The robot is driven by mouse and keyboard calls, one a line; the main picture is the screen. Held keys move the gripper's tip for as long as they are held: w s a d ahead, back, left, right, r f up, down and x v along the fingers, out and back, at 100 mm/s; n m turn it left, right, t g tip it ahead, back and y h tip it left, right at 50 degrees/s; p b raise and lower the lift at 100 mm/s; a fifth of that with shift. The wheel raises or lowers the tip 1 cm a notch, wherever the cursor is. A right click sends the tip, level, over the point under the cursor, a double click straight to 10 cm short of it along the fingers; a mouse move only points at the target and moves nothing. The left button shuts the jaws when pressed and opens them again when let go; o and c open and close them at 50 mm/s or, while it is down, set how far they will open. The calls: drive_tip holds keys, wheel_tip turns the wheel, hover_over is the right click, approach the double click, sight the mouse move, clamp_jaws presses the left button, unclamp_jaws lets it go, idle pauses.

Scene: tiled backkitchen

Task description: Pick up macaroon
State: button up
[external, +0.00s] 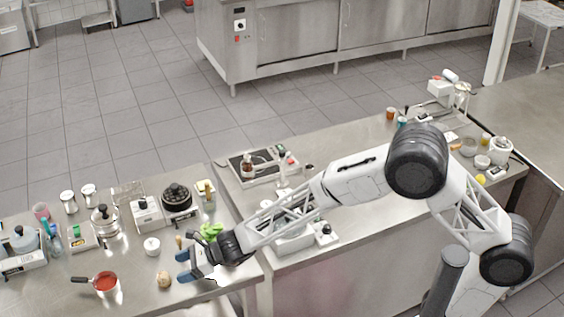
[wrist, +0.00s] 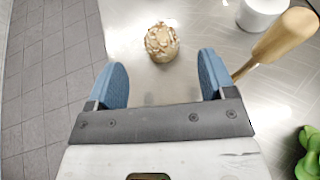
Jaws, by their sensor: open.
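The macaroon (wrist: 162,43) looks like a round tan-brown piece with pale bits on top. In the wrist view it lies on the steel counter, ahead of and roughly midway between the blue fingertips of my gripper (wrist: 160,78). It appears as a small tan lump (external: 163,279) near the counter's front in the external view. My gripper (external: 186,268) is open and empty, to the right of the macaroon and apart from it.
A wooden-handled tool (wrist: 284,36) lies close to the right finger. A white jar (wrist: 262,12) is beyond it, and a green object (wrist: 308,152) is at right. A red pan (external: 104,282) sits left of the macaroon. The counter edge borders the tiled floor (wrist: 45,80).

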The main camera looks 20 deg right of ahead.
sight(167, 274)
drive_tip(key=shift+x, duration=1.1)
drive_tip(key=shift+x, duration=2.6)
drive_tip(key=c, duration=1)
